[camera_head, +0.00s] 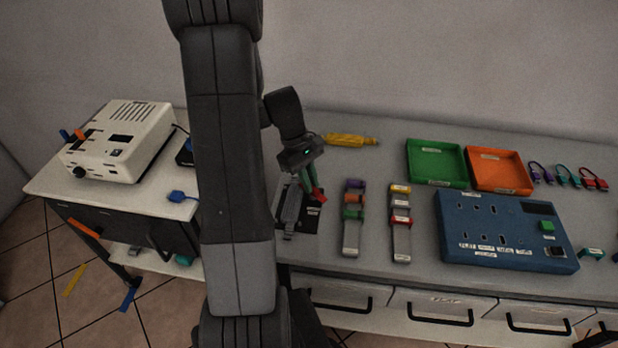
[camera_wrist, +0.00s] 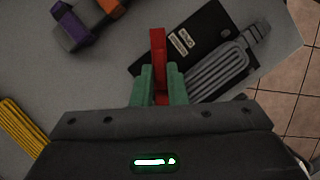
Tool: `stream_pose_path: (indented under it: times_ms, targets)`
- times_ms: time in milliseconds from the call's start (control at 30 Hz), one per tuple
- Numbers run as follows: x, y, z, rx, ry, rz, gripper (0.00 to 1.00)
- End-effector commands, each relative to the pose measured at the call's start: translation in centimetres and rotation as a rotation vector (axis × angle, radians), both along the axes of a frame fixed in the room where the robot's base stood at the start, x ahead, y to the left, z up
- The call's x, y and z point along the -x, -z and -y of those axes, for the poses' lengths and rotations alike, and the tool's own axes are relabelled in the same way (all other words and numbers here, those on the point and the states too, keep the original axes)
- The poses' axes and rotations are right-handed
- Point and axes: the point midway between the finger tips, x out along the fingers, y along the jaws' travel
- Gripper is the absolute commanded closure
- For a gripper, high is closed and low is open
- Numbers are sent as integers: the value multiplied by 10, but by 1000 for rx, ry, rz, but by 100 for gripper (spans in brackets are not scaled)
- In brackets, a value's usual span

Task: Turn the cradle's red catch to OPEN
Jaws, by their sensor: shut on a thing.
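The red catch (camera_wrist: 158,50) stands between the green fingers of my gripper (camera_wrist: 160,86) in the wrist view, and the fingers are shut on it. It also shows in the head view as a red piece (camera_head: 318,196) at the fingertips of my gripper (camera_head: 311,184). The cradle (camera_wrist: 204,22) is a black plate with small white labels, too small to read. A grey ribbed part (camera_wrist: 222,72) lies along its right side in the wrist view. The cradle also shows on the bench in the head view (camera_head: 311,222). My gripper hides part of the catch and cradle.
A yellow cable bundle (camera_head: 348,140) lies behind. Green (camera_head: 436,183) and orange (camera_head: 500,188) trays and a blue panel (camera_head: 470,225) are farther right. A white device (camera_head: 120,140) sits left.

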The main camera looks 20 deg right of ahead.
Motion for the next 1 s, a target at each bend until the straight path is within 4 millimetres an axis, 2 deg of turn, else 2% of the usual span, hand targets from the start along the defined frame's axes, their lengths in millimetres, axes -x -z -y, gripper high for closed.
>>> stream_pose_path:
  times_ms: [600,1000]
  targets:
    - [-2,-1,7,0,585,2,100]
    - [-1,-1,10,0,874,4,100]
